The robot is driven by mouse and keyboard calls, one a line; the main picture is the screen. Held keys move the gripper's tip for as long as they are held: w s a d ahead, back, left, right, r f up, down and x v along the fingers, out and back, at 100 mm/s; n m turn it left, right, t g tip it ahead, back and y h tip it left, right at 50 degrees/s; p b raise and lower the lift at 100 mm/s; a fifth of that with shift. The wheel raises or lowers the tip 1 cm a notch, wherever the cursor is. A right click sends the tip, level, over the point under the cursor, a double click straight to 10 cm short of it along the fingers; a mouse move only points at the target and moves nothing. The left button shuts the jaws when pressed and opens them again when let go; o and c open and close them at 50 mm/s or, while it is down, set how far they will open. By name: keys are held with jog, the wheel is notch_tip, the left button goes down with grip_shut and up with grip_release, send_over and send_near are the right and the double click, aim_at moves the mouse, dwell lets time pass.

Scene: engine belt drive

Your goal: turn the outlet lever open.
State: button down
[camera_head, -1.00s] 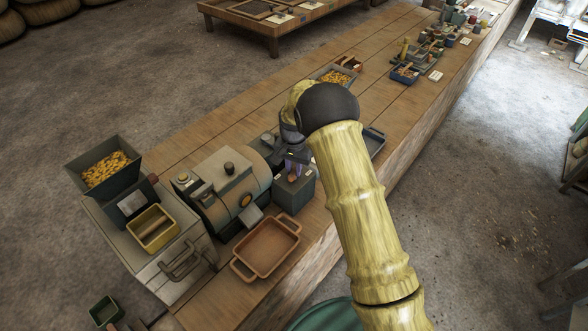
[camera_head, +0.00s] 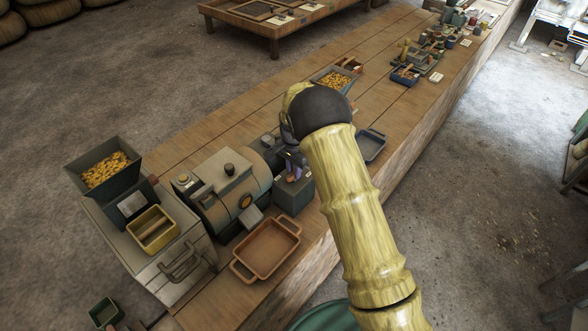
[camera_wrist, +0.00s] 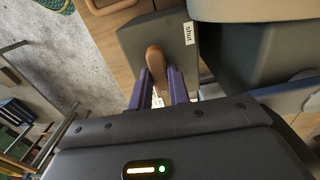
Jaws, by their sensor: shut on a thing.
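The outlet lever (camera_wrist: 155,58) shows in the wrist view as a rounded brown handle on a dark grey box (camera_wrist: 140,38). My gripper (camera_wrist: 162,82) has its two purple fingers on either side of the handle and is shut on it. A white label (camera_wrist: 188,33) reading "shut" is on the box, right of the lever. In the head view my gripper (camera_head: 293,166) is over the grey box (camera_head: 293,197) at the right end of the machine (camera_head: 228,190). The lever itself is largely hidden there by my gripper.
A brown tray (camera_head: 267,248) sits on the bench in front of the machine. A hopper (camera_head: 104,168) with yellow pieces stands at the left. A dark tray (camera_head: 371,145) lies right of my arm. Small bins and parts (camera_head: 425,55) are farther along the bench.

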aim_at(293, 172)
jog(key=c, duration=1.3)
grip_release()
jog(key=shift+r, duration=0.15)
notch_tip(293, 172, up, 17)
jog(key=shift+r+b, duration=0.1)
jog(key=shift+b, duration=1.05)
